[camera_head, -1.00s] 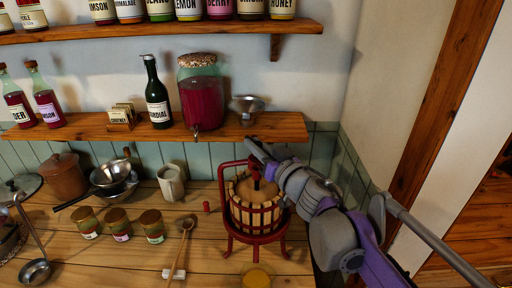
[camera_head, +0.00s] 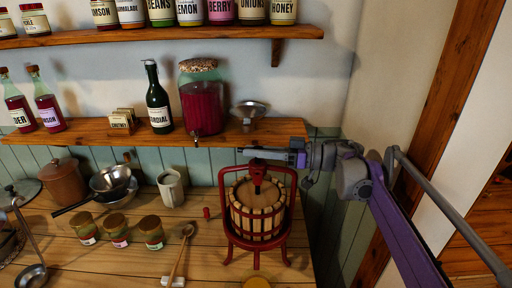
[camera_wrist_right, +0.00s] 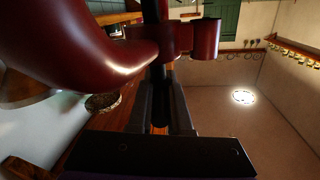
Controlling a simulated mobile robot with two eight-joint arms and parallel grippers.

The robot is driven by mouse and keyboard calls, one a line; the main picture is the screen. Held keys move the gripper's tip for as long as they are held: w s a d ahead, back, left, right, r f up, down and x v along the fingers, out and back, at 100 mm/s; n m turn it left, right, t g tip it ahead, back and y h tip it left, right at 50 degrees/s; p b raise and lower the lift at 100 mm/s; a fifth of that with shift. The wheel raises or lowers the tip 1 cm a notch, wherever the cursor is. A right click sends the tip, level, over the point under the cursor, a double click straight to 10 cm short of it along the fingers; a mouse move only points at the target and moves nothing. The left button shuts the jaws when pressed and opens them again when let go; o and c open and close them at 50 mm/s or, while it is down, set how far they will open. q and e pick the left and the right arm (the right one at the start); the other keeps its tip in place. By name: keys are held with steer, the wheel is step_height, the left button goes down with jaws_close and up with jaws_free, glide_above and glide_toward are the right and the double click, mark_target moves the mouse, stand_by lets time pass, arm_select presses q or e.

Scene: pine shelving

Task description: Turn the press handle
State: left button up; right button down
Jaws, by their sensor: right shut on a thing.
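The press (camera_head: 258,240) stands on the counter, with a red metal frame around a slatted wooden basket (camera_head: 256,215) and a red screw hub above it. My right gripper (camera_head: 262,154) reaches in from the right, almost level, at the top of the press frame. In the right wrist view, its fingers (camera_wrist_right: 160,112) are shut on the dark bar of the press handle (camera_wrist_right: 159,80), which runs up past a red collar. The curved red frame (camera_wrist_right: 85,45) fills the upper left there. In the head view, the gripper hides most of the handle. My left gripper is not in view.
A shelf (camera_head: 80,131) with bottles, a large red jar (camera_head: 202,100) and a metal funnel (camera_head: 248,110) hangs just behind the press. A wall is close on the right.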

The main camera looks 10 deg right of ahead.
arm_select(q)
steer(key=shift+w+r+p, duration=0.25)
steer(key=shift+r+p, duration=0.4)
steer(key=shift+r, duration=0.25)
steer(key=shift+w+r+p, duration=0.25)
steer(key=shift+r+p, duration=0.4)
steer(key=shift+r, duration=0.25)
arm_select(e)
steer(key=shift+r+n+g+y, duration=0.1)
steer(key=shift+n+g+y, duration=0.15)
steer(key=shift+n+g, duration=1.2)
steer(key=shift+n+g+y, duration=0.25)
steer(key=shift+n+g, duration=0.6)
steer(key=shift+g, duration=1.2)
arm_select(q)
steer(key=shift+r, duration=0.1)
arm_select(e)
steer(key=shift+s, duration=0.1)
steer(key=c, duration=0.8)
jaws_free()
steer(key=shift+c, duration=0.2)
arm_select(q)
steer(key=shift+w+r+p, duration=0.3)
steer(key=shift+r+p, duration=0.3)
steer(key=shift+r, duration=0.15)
arm_select(e)
step_height(320, 180, up, 10)
steer(key=shift+f, duration=0.1)
